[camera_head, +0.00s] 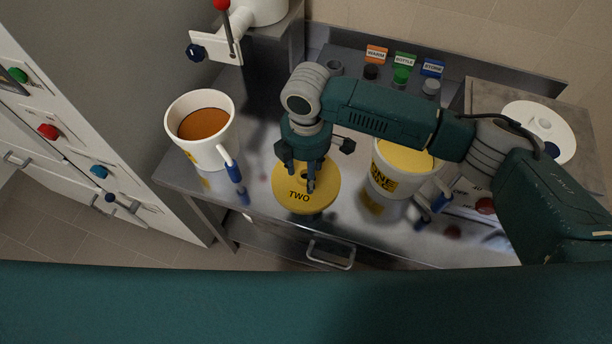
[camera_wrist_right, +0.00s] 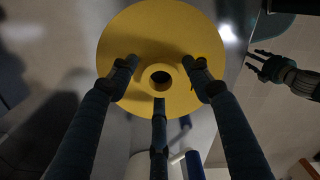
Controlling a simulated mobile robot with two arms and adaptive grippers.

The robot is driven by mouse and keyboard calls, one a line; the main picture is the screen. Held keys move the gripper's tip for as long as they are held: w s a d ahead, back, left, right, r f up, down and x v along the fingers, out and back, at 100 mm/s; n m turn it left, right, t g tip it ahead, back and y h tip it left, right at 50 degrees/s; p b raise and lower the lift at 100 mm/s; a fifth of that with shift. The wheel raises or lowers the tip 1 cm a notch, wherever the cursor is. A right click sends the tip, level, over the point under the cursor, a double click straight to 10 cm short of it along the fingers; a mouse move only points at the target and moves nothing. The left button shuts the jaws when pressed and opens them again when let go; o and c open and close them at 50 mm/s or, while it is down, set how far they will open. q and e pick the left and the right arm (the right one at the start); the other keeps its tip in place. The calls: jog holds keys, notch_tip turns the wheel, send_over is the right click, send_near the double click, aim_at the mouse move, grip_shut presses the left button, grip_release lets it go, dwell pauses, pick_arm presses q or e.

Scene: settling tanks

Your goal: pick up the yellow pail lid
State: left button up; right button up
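A white pail with brown contents (camera_head: 202,126) stands left of the lid. A pail with yellow contents (camera_head: 403,160), marked ONE, stands right, under my right arm. A white round lid (camera_head: 550,125) lies at the far right.

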jog(key=c, duration=0.9)
jog(key=shift+o, duration=0.2)
